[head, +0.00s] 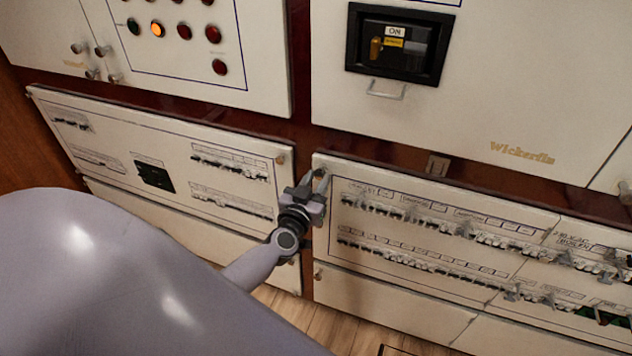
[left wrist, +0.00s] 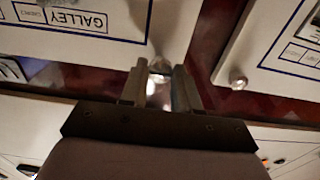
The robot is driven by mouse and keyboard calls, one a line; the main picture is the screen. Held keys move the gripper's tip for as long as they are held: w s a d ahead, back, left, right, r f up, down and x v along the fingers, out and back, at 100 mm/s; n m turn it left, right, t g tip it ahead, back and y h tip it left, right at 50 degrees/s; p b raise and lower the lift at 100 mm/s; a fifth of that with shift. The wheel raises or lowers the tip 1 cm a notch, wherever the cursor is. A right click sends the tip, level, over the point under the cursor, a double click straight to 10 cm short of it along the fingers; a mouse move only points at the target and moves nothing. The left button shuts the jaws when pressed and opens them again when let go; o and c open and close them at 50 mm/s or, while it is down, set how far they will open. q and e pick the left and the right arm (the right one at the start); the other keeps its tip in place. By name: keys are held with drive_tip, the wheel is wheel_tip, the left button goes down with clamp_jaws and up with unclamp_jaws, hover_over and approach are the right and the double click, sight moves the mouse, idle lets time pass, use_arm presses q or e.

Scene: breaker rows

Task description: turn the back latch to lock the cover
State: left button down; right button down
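The cover is the cream breaker panel (head: 430,235) at the right, closed against the wall. A small metal latch (head: 322,167) sits at its top left corner. My left gripper (head: 319,178) is at that corner with its fingers pointing at the latch. In the left wrist view the two fingers (left wrist: 160,78) stand apart, and the latch (left wrist: 160,66) shows at their tips, between them. I cannot tell whether the fingers touch it. The fingers partly hide the latch in the head view. My right gripper is not in view.
A second breaker panel (head: 150,165) lies left of the gap, with its own knob (head: 281,159) close to my gripper. Rows of breaker switches (head: 410,212) protrude at the right.

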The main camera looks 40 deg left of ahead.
use_arm(q)
drive_tip(key=c, duration=1.9)
unclamp_jaws()
drive_tip(key=shift+n, duration=0.4)
drive_tip(key=shift+o, duration=0.2)
drive_tip(key=n, duration=0.7)
drive_tip(key=shift+d+n, duration=0.1)
drive_tip(key=shift+n, duration=0.2)
drive_tip(key=n, duration=0.5)
drive_tip(key=shift+b, duration=0.4)
drive_tip(key=n, duration=0.4)
drive_tip(key=shift+r+b, duration=0.1)
drive_tip(key=shift+b, duration=0.3)
drive_tip(key=shift+n, duration=0.5)
drive_tip(key=o, duration=1.1)
drive_tip(key=shift+c, duration=0.2)
